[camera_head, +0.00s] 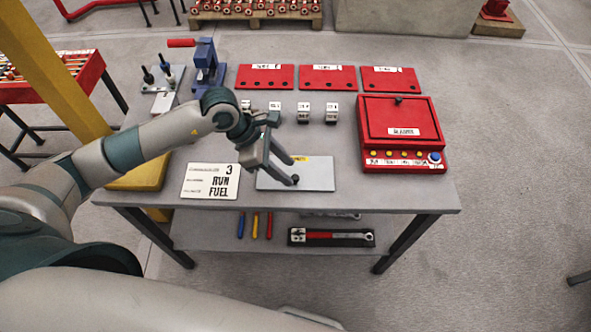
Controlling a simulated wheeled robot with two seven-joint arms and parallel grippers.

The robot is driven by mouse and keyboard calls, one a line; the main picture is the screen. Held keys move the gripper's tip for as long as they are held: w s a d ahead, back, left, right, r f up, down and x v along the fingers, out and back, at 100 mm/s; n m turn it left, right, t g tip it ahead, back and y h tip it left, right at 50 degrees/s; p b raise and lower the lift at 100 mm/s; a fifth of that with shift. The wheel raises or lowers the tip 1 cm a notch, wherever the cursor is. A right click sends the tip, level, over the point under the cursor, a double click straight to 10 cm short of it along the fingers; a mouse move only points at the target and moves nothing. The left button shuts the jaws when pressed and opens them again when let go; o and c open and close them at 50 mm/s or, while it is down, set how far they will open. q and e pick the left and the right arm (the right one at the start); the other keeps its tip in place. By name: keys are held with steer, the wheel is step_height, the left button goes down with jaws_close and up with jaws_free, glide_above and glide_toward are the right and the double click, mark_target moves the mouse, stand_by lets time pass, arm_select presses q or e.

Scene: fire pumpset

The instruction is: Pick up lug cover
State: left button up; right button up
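Nothing in view is clearly marked as the lug cover, and I cannot tell which item it is. A flat grey plate (318,174) with a small yellow label lies near the front middle of the table. Several small pale labelled blocks stand in a row behind it, among them one block (304,113) and another block (332,113) to its right. My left gripper (292,170) is over the grey plate with its two fingers apart and nothing seen between them. Whether it touches the plate is unclear. My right gripper is not in view.
A white sign (211,181) reading "3 RUN FUEL" lies left of the plate. A red box (400,130) stands at right. Red panels (328,78) line the back. A blue press (206,67) stands back left. Tools, including a wrench (331,237), lie on the lower shelf (205,233).

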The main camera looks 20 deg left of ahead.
mark_target(294, 177)
arm_select(q)
steer(key=shift+p+x, duration=0.65)
steer(key=shift+x, duration=1.1)
steer(key=shift+c, duration=0.7)
jaws_close()
